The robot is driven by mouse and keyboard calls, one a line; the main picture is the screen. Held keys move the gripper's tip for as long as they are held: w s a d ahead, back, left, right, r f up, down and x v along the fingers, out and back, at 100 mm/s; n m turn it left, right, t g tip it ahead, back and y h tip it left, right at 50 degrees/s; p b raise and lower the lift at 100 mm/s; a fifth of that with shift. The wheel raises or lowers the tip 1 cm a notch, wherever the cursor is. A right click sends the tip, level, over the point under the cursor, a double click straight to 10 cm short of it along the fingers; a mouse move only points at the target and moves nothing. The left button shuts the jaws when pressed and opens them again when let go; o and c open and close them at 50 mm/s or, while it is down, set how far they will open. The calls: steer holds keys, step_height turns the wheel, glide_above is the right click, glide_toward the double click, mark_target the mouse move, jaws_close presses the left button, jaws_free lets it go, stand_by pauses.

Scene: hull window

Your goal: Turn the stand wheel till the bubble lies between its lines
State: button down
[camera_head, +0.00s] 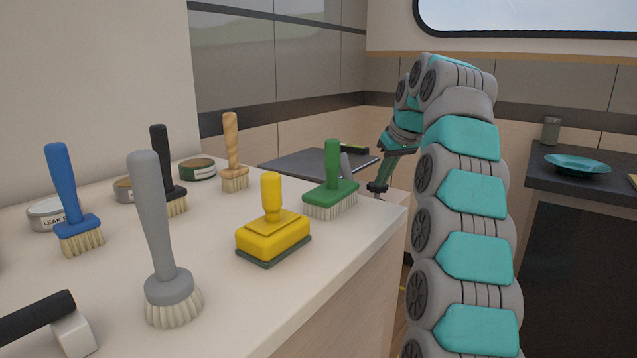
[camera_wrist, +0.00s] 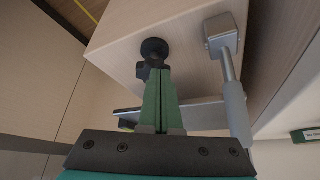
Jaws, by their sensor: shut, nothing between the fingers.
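My gripper (camera_wrist: 158,72) shows in the wrist view as two green fingers pressed together with nothing between them. Its tips are at a black round knob (camera_wrist: 155,47) by a pale wooden face; this may be the stand wheel. I cannot tell whether they touch it. A dark flat slab (camera_head: 310,162) lies behind the counter, perhaps the stand's top. No bubble or lines can be made out in either view.
A grey metal rod with a block end (camera_wrist: 222,38) stands close right of the fingers. A teal plate (camera_head: 577,165) is at right.

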steer(key=shift+w+p, duration=0.35)
steer(key=shift+p, duration=0.05)
stand_by(0.6)
steer(key=shift+d+r+p, duration=0.1)
steer(key=shift+d+p, duration=0.1)
steer(key=shift+p, duration=0.15)
steer(key=shift+d, duration=0.15)
steer(key=shift+w+d, duration=0.15)
steer(key=shift+s+d, duration=0.1)
steer(key=shift+s, duration=0.35)
stand_by(0.3)
